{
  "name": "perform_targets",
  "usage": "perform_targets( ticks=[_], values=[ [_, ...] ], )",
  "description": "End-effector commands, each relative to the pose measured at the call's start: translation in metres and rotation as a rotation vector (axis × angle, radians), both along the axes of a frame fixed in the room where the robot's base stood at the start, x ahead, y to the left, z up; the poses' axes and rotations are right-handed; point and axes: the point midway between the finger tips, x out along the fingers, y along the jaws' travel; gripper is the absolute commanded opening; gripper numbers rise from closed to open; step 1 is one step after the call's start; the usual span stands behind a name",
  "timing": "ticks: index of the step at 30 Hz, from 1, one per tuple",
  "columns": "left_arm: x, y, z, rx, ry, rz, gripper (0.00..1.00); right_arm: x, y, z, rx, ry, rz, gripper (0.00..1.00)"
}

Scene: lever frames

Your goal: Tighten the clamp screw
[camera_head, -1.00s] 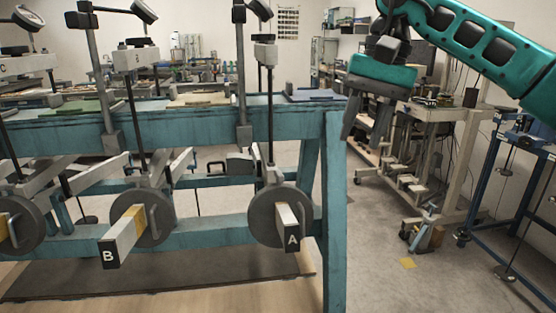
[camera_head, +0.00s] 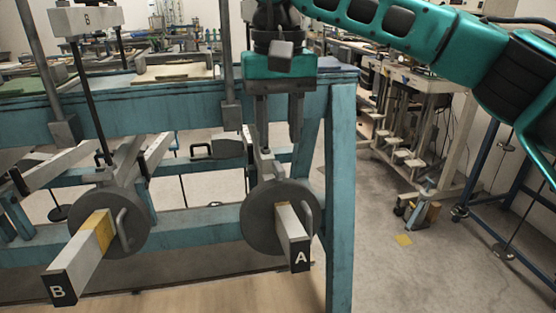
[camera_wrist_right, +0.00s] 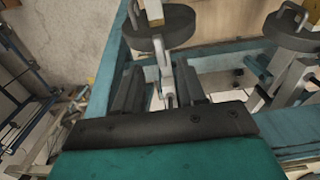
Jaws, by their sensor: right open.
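My right gripper (camera_head: 281,142) points down with two dark fingers apart, just above and behind the weight disc (camera_head: 262,232) of lever A. Lever A (camera_head: 291,235) is a pale bar with a black end marked A, pointing toward me. A thin metal piece (camera_head: 268,165) stands below the gripper, close to the fingertips. In the right wrist view the fingers (camera_wrist_right: 157,78) stand either side of a pale bar (camera_wrist_right: 164,60), with no contact visible. Lever B (camera_head: 82,258) has a yellow band and its own disc (camera_head: 118,220). I cannot single out the clamp screw. My left gripper is not seen.
The blue frame's beam (camera_head: 165,100) runs across behind the levers, and its leg (camera_head: 341,200) stands right of the gripper. A grey upright (camera_head: 225,50) is close on the left.

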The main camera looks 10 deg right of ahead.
Motion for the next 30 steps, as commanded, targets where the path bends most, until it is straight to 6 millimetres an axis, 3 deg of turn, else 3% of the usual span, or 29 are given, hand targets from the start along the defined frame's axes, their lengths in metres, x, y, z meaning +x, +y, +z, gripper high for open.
perform_targets(
  ticks=[3, 9, 21, 30],
  values=[
    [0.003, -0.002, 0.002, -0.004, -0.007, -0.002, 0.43, 0.0, 0.0, -0.024, 0.0, 0.002, 0.0, 0.4],
    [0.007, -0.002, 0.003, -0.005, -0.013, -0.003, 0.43, 0.0, 0.0, -0.048, 0.001, 0.001, 0.0, 0.4],
    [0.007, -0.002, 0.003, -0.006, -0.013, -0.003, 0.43, 0.0, 0.0, -0.054, 0.002, -0.001, 0.0, 0.4],
    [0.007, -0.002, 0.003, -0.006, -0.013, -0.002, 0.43, 0.0, 0.0, -0.054, 0.002, -0.001, 0.0, 0.12]
  ],
)
